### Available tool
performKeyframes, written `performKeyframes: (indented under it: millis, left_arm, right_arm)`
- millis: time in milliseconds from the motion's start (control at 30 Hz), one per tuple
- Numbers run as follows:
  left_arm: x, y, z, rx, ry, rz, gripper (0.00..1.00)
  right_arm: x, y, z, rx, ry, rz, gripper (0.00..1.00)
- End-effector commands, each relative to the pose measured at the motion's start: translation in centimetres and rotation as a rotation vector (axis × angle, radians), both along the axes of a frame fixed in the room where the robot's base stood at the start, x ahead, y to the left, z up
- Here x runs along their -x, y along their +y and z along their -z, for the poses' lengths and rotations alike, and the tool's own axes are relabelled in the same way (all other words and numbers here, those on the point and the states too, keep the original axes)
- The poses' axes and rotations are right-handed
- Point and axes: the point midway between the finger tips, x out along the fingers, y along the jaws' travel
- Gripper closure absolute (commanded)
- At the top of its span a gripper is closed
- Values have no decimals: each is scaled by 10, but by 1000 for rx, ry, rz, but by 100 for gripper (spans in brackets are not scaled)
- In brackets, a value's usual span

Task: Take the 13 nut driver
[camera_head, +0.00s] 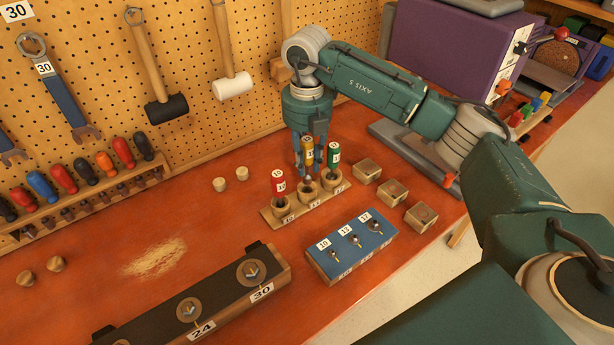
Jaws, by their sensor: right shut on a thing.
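Three nut drivers stand upright in a wooden rack (325,200): a red-handled one (278,184) marked 10, a yellow-handled one (308,145) in the middle and a green-handled one (333,157) on the right. The numbers on the yellow and green handles are too small to read surely. My right gripper (309,168) points down and is shut on the yellow-handled driver, a finger on either side of it. The driver is upright over the middle socket; I cannot tell whether it is lifted. My left gripper is not in view.
A blue-topped block (350,258) with small numbered bolts lies in front of the rack. Several wooden blocks (394,192) stand to its right. A dark bolt rail (215,301) is at front left. Screwdrivers (104,164) and hanging tools line the pegboard. Sawdust lies on the open bench.

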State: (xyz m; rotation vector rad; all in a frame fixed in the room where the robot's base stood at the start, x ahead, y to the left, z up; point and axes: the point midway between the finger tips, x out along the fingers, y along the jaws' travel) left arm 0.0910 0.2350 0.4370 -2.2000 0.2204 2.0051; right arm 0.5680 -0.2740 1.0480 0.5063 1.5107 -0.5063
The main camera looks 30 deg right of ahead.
Motion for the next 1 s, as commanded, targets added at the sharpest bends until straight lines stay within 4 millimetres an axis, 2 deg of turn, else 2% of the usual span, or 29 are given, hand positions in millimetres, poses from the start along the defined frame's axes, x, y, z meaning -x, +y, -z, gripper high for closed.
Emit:
performKeyframes:
  millis: [33,200,400,500,700,1000]
  left_arm:
    - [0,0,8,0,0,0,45]
    - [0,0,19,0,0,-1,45]
    - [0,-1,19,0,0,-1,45]
    - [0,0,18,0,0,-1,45]
    - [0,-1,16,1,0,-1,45]
    - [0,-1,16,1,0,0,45]
  right_arm:
    - [-2,1,-12,-2,-7,-1,100]
    - [-1,0,-56,-1,-7,0,100]
    - [-1,0,-104,1,-4,0,100]
    - [-1,0,-119,1,-4,1,100]
    - [0,0,-137,0,-1,0,100]
    - [0,0,-144,-1,1,0,100]
